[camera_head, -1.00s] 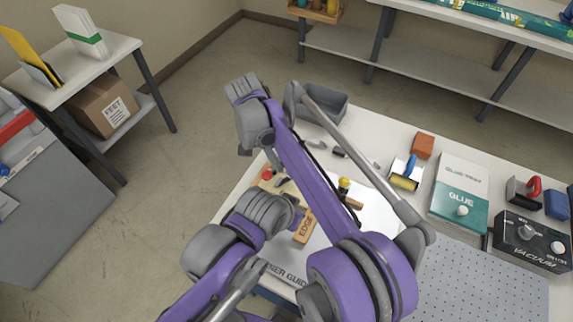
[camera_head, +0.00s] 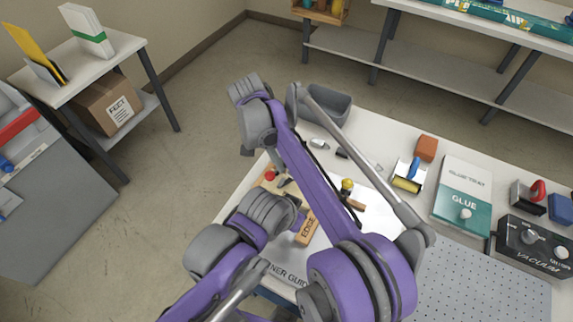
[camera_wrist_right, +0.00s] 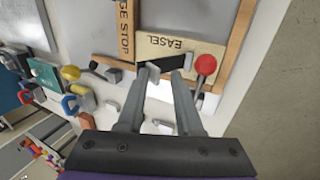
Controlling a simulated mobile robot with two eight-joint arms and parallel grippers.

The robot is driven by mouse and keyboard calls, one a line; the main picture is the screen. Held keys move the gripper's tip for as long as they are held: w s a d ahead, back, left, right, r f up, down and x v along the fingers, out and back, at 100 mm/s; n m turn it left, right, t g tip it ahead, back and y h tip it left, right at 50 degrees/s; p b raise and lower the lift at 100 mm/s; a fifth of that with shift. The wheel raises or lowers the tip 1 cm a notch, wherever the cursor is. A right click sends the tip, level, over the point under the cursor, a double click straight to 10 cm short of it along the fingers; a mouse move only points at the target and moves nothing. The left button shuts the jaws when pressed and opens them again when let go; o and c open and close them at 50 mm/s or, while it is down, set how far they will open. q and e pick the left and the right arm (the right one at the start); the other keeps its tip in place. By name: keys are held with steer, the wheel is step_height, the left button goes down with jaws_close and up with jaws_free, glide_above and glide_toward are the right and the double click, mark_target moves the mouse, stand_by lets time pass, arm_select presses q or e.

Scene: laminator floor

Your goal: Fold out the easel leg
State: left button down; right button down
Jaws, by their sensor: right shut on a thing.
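The pale wooden EASEL block (camera_wrist_right: 180,50) shows in the right wrist view, with a dark slot and a lever with a red ball knob (camera_wrist_right: 205,65) at its right. A thin dark piece, seemingly the easel leg, lies at the slot. My right gripper (camera_wrist_right: 164,70) has its fingertips at this piece and is shut on it. In the head view the red knob (camera_head: 270,175) and part of the block show behind my arm, with the right fingertips (camera_head: 283,183) close by, mostly hidden.
A wooden EDGE STOP bar (camera_head: 306,229) lies beside the block. A yellow-knobbed tool (camera_head: 347,187), a roller (camera_head: 408,178), a grey bin (camera_head: 327,104), a glue tray (camera_head: 463,200) and a vacuum box (camera_head: 533,245) stand on the table.

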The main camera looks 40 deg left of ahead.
arm_select(q)
steer(key=shift+s+f, duration=0.1)
steer(key=shift+f, duration=0.05)
arm_select(e)
steer(key=shift+s+a+f, duration=0.35)
steer(key=shift+a+f, duration=0.2)
steer(key=shift+f, duration=0.1)
steer(key=c, duration=1)
jaws_free()
arm_select(q)
steer(key=shift+a, duration=0.2)
arm_select(e)
steer(key=shift+w+a, duration=0.1)
steer(key=shift+a, duration=0.1)
